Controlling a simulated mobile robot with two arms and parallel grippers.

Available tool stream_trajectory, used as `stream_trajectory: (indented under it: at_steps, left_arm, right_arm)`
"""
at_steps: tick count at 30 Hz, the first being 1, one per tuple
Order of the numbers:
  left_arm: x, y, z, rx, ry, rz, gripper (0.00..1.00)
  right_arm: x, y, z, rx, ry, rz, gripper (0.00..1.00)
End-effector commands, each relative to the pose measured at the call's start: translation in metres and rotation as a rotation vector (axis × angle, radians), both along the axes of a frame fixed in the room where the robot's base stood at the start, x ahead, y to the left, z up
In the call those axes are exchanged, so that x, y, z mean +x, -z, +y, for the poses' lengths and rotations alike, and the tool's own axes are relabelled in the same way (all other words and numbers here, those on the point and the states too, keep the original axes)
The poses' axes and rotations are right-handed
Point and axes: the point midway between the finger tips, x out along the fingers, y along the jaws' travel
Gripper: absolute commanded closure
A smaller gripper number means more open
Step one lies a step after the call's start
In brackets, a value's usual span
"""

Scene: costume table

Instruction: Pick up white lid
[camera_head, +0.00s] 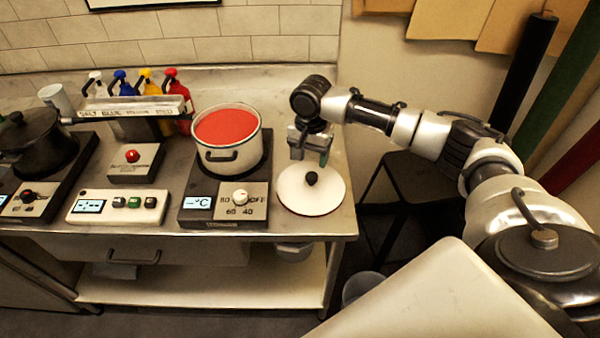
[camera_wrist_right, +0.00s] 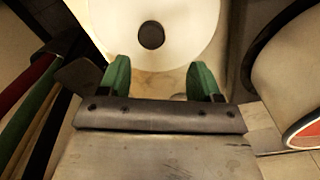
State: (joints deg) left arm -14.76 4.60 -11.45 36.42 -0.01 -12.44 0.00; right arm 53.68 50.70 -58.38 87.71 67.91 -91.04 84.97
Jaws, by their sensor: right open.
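The white lid (camera_head: 293,191) lies flat on the right end of the metal table. It is round with a black knob (camera_head: 311,178) in its middle. My right gripper (camera_head: 311,160) is above the far side of the lid, apart from the knob. In the right wrist view the lid (camera_wrist_right: 185,50) and knob (camera_wrist_right: 151,36) lie ahead of the green fingertips. The right gripper (camera_wrist_right: 159,82) is open and empty, with its two fingers spread apart. My left gripper is not in view.
A white pot (camera_head: 225,162) with red content stands on a hotplate left of the lid. A dark pot (camera_head: 38,148) stands at the far left. A control box (camera_head: 117,206) and several coloured bottles are on the table. The table's right edge is close to the lid.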

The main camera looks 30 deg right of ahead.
Motion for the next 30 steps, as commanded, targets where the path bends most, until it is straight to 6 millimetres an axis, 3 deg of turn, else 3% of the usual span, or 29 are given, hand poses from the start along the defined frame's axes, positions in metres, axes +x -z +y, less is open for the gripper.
stream_trajectory:
  at_steps: [10, 12, 15, 20, 24, 30]
  left_arm:
    - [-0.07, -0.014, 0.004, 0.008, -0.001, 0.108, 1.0]
    - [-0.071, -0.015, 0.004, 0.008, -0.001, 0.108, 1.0]
    - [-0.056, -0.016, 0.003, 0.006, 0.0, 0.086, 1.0]
    - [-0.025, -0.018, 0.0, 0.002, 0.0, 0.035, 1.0]
    - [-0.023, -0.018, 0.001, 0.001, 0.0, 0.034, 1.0]
    - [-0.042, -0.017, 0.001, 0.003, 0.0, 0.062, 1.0]
  right_arm:
    - [-0.004, 0.042, 0.003, -0.001, -0.006, 0.004, 0.36]
    - [-0.004, 0.053, 0.003, -0.001, -0.006, 0.003, 0.36]
    - [-0.004, 0.064, 0.003, -0.001, -0.006, 0.002, 0.36]
    - [-0.004, 0.069, 0.003, 0.001, -0.007, -0.001, 0.36]
    - [-0.004, 0.069, 0.003, 0.001, -0.007, -0.001, 0.38]
    - [-0.004, 0.069, 0.003, 0.001, -0.007, -0.001, 0.68]
